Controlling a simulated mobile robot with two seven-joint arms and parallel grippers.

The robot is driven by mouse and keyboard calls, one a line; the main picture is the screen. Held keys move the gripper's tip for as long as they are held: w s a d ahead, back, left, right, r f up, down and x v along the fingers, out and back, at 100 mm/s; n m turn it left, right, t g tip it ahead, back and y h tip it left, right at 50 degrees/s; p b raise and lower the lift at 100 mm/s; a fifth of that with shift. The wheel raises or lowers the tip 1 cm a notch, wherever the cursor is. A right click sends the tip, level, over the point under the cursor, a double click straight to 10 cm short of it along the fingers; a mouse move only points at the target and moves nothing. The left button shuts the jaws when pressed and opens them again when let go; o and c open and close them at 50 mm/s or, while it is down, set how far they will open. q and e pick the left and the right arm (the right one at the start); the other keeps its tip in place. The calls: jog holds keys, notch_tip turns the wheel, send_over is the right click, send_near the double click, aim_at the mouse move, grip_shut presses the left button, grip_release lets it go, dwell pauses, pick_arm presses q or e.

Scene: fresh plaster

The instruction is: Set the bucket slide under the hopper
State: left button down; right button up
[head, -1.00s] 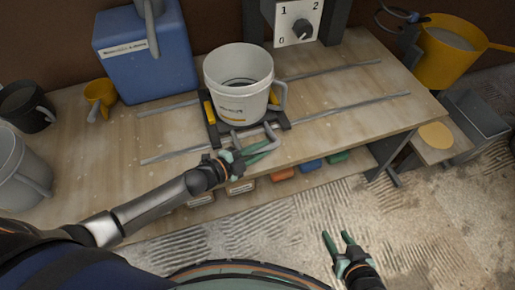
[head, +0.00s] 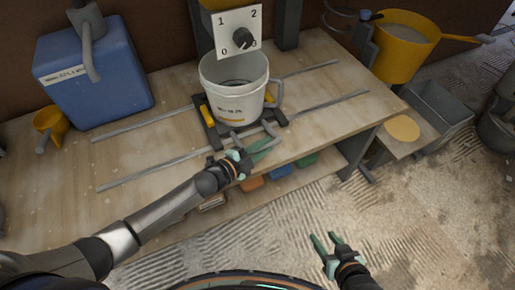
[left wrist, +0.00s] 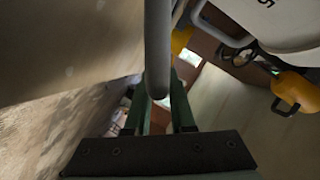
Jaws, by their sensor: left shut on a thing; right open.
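The white bucket (head: 232,103) stands upright on the dark slide (head: 208,127) with yellow blocks, across two metal rails (head: 155,172) on the bench. The hopper itself is mostly cut off by the top edge. My left gripper (head: 258,149) is shut on the slide's grey bar handle (head: 273,136) at the bench's front edge. In the left wrist view, the bar (left wrist: 158,50) runs between the fingers. My right gripper (head: 324,237) is open and empty over the floor.
A yellow hopper-like bucket (head: 403,48) and a grey bin (head: 437,108) are at right. The rails continue clear to the right of the slide.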

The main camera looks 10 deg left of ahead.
dwell(0.4)
pick_arm(q)
jog(key=c, duration=0.8)
grip_release()
jog(key=shift+o, duration=0.2)
jog(key=p+v, duration=0.2)
jog(key=v, duration=1)
jog(key=shift+s, duration=0.2)
jog(key=shift+r, duration=0.1)
